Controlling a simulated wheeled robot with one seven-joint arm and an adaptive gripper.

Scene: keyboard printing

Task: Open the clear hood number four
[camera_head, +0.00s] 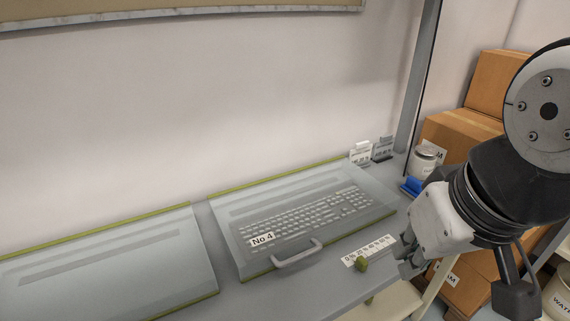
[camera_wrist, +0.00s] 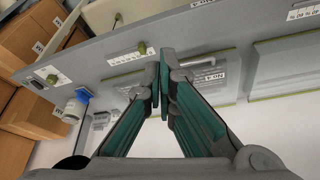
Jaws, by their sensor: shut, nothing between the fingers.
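The clear hood number four (camera_head: 285,192) lies flat and closed over a keyboard (camera_head: 310,215) on the grey bench. Its "No 4" label (camera_head: 263,240) sits at the front left, and its grey handle (camera_head: 299,255) runs along the front edge. My gripper (camera_head: 408,262) is to the right of the hood, beyond its front right corner, apart from the handle. In the wrist view my gripper (camera_wrist: 165,78) has its fingertips together with nothing between them. The fingers hide part of the labelled hood behind them.
A second clear hood (camera_head: 100,255) lies closed to the left. A can (camera_head: 425,160), a blue item (camera_head: 412,186) and cardboard boxes (camera_head: 460,135) are at the right.

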